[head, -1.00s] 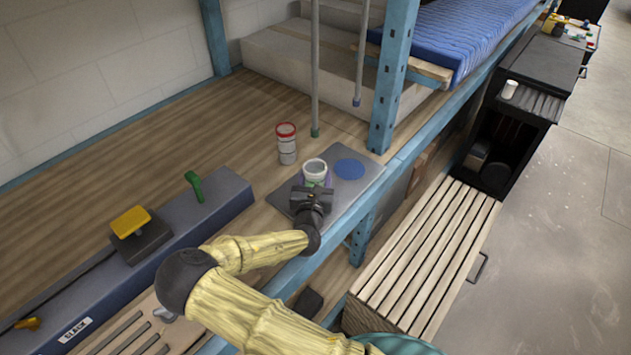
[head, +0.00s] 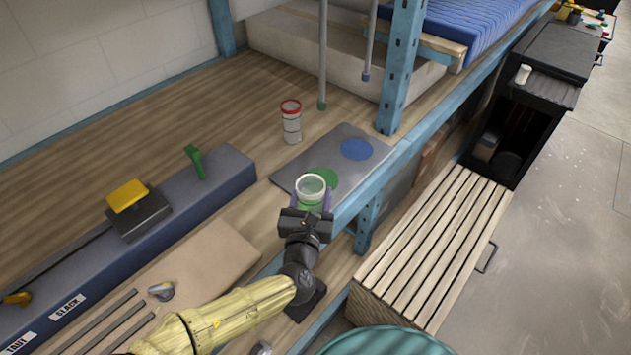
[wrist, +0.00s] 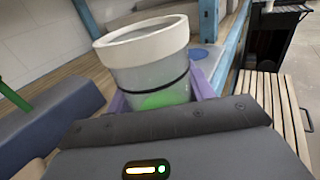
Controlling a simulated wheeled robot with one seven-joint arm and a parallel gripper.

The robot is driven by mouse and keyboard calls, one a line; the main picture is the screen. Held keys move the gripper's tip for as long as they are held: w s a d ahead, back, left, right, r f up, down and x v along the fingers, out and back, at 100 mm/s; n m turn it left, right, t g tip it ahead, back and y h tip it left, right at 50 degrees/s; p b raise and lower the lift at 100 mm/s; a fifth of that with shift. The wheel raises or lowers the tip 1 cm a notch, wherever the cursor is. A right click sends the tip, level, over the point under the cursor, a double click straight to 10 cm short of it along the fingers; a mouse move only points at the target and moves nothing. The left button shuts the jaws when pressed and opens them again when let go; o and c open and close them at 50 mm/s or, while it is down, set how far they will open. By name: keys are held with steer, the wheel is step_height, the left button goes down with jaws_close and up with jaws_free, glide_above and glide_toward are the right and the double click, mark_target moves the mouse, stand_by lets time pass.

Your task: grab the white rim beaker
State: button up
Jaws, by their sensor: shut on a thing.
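The white rim beaker (head: 311,188) is a clear cup with a thick white rim and a dark band. It is held upright between the purple fingers of my gripper (head: 312,203), which is shut on it. In the head view it appears over the near edge of the grey mat (head: 336,150), close to the green disc (head: 322,178). In the wrist view the beaker (wrist: 146,65) fills the upper middle, with green showing through its lower part. Whether its base touches anything is hidden.
A red rim beaker (head: 291,122) stands on the wooden shelf left of the mat. The blue disc (head: 356,149) on the mat is bare. A blue post (head: 401,70) and a grey rod (head: 322,60) rise beyond it. A long blue-grey block (head: 205,185) lies at left.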

steer(key=shift+s, duration=0.85)
